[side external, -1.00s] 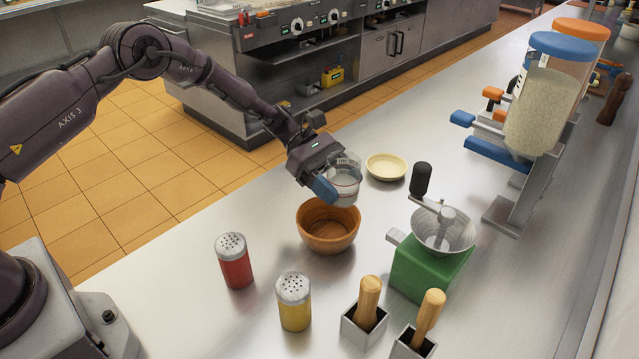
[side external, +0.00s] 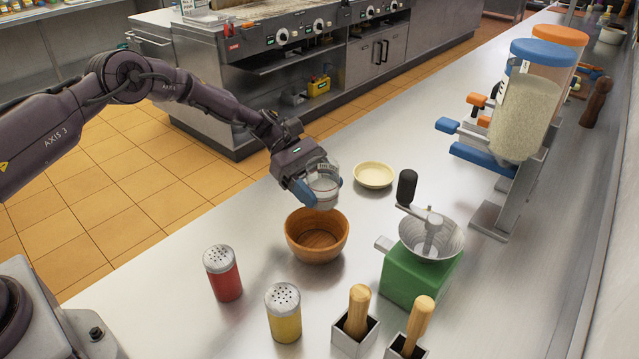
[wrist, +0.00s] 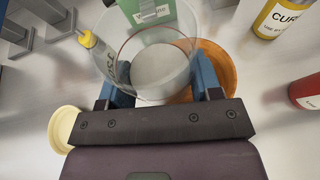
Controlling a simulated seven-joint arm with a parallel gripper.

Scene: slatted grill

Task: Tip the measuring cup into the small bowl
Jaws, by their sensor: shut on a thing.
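The clear measuring cup (side external: 323,186) with dark markings is in my gripper (side external: 316,192), between its two blue fingers. In the wrist view the cup (wrist: 150,62) fills the space between the fingers (wrist: 163,82). The cup looks close to upright and is held above the counter, over the back side of the brown wooden bowl (side external: 317,250). That bowl shows partly behind the cup in the wrist view (wrist: 226,68). A smaller cream bowl (side external: 373,176) sits behind and right of the cup. I cannot tell what is in the cup.
A green grinder (side external: 420,280) with a crank stands right of the wooden bowl. A red shaker (side external: 224,280) and yellow shaker (side external: 284,318) stand in front. Wooden-handled tools (side external: 357,312) sit in metal holders. Dispensers (side external: 525,110) stand at right. Counter between the bowls is clear.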

